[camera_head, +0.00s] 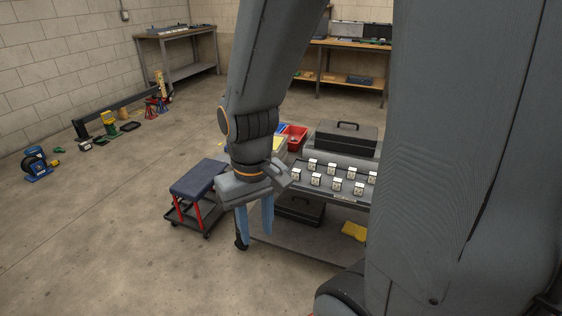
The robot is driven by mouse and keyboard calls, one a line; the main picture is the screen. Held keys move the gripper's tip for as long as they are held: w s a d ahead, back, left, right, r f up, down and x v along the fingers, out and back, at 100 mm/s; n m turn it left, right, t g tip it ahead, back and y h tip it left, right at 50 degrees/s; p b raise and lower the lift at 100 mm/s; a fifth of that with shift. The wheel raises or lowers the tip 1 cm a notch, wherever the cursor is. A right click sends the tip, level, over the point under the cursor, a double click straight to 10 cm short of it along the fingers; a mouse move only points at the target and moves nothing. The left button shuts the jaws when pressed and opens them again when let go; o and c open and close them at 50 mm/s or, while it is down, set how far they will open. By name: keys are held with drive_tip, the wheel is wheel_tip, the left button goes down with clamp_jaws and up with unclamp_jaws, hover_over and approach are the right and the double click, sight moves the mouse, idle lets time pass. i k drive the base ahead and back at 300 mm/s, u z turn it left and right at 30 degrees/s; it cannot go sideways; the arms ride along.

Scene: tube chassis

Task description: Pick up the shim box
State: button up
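My gripper (255,236) points down at the left end of a grey cart (308,252), its two blue fingers apart with nothing seen between them. I cannot tell for sure which thing is the shim box. Several small pale blocks (338,184) with dark marks stand in rows on the cart top, right of my gripper. A dark case with a handle (346,138) sits behind them. A red bin (295,138) is at the cart's back left, with something yellow (279,144) partly hidden behind my wrist.
A blue-topped creeper seat (198,180) with red legs stands just left of my gripper. Another dark case (299,209) and a yellow item (353,231) lie on the cart's lower shelf. Benches (176,32) stand along the back.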

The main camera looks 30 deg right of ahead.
sight(311, 163)
drive_tip(key=u, duration=0.15)
drive_tip(key=i, duration=0.7)
drive_tip(key=z, duration=0.45)
drive_tip(key=i, duration=0.65)
drive_tip(key=z, duration=0.85)
drive_tip(key=i, duration=0.3)
drive_tip(key=z, duration=0.25)
